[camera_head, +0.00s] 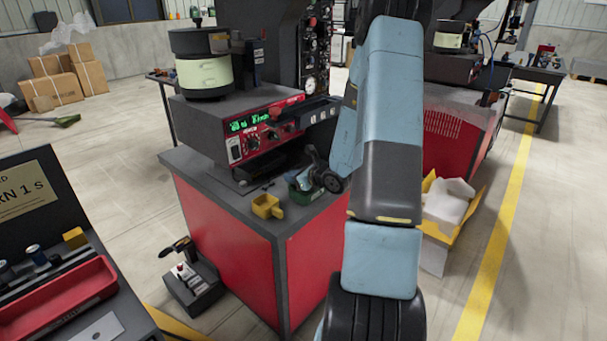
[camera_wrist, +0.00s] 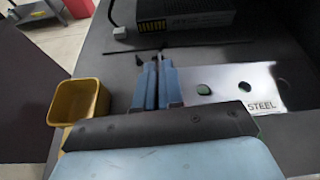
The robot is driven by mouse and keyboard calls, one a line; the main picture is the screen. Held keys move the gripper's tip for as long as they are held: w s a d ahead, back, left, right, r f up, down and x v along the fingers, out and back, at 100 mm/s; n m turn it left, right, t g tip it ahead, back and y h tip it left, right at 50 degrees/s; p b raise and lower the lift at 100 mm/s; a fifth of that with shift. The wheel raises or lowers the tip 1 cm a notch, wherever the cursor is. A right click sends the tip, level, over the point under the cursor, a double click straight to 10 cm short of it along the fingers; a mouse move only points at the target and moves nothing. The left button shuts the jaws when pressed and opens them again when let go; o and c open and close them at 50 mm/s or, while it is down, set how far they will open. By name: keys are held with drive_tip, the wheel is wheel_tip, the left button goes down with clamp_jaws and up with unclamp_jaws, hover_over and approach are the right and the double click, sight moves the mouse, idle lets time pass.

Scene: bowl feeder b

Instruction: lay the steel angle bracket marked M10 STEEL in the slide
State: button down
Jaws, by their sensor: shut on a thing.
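A flat shiny steel plate marked STEEL, the bracket (camera_wrist: 228,84), shows in the wrist view with two round holes. In the head view my gripper (camera_head: 304,182) is low over the front right of the red cabinet's grey top, at a green bin (camera_head: 312,197). The bracket cannot be made out there. I cannot tell for sure which part is the slide.
A small yellow bin (camera_head: 267,206) stands left of my gripper; it also shows in the wrist view (camera_wrist: 78,103). Behind is the feeder's control box (camera_head: 258,135) with a green display. A red tray (camera_head: 60,303) lies on a bench at lower left.

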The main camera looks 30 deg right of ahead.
drive_tip(key=c, duration=1.3)
unclamp_jaws()
drive_tip(key=shift+o, duration=0.2)
